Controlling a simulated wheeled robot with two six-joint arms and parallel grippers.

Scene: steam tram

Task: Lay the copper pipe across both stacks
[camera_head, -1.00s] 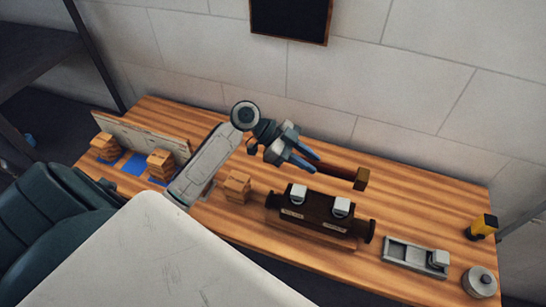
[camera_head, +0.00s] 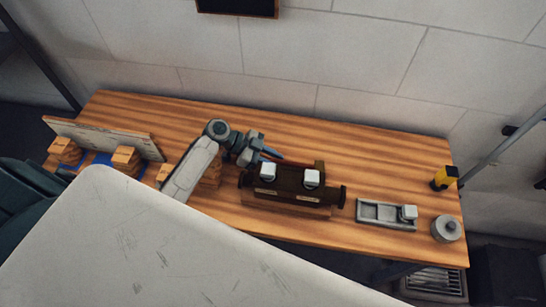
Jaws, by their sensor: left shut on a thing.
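Two stacks of light wooden blocks stand at the left end of the bench, a left stack (camera_head: 65,150) and a right stack (camera_head: 126,159), by blue patches. My left gripper (camera_head: 268,155) is low behind the dark cylindrical model with white blocks. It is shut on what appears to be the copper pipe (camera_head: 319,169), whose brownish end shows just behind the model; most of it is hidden. The pipe is well to the right of the stacks. My right gripper is not in view.
The dark model (camera_head: 290,192) stands mid-bench beside my left gripper. A pale board (camera_head: 105,137) stands behind the stacks. More wooden blocks (camera_head: 211,174) sit near my left arm. The back right is clear.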

